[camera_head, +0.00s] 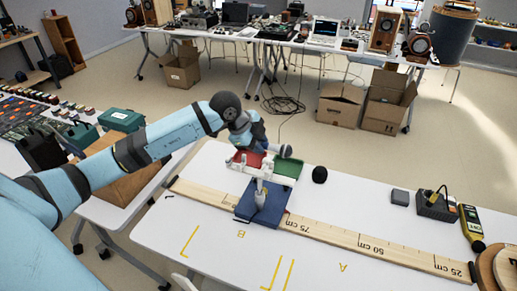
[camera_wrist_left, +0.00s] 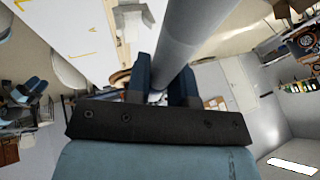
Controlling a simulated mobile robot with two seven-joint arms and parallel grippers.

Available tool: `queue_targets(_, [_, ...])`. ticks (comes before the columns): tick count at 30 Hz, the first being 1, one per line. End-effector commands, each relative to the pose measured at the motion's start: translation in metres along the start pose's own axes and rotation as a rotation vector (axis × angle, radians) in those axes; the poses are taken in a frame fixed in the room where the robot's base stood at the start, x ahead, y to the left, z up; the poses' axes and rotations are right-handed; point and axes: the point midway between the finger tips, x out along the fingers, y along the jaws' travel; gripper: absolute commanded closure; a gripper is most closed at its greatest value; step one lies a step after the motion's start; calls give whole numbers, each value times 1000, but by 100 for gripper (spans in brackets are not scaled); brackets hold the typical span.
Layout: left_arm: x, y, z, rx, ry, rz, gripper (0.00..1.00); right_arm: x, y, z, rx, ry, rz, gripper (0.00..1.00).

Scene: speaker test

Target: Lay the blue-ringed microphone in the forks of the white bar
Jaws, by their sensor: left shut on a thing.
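My left gripper (camera_head: 262,145) is shut on a grey microphone, whose rounded head (camera_head: 285,151) sticks out to the right of the fingers. In the left wrist view the grey shaft (camera_wrist_left: 183,38) runs up between the two blue fingers of the left gripper (camera_wrist_left: 163,93). I cannot make out a blue ring. The white bar (camera_head: 254,170) with its forks stands close below the gripper, behind the blue tray (camera_head: 248,209). I cannot tell whether the microphone touches the forks. My right gripper is not in view.
A red tray (camera_head: 239,159) and a green tray (camera_head: 290,168) lie behind the bar. A grey object (camera_head: 260,199) is at the blue tray. A wooden ruler (camera_head: 340,236) crosses the white table. A black ball (camera_head: 320,174) and a yellow meter (camera_head: 471,224) are to the right.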

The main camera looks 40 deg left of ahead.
Motion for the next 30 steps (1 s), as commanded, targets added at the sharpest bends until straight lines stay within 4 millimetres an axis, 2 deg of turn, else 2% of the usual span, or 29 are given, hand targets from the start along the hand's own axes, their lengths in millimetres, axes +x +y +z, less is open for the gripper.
queue_targets(8, [9,4,4,1,1,1,100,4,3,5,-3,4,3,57])
queue_targets(30, [53,24,22,-1,0,1,100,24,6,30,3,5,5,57])
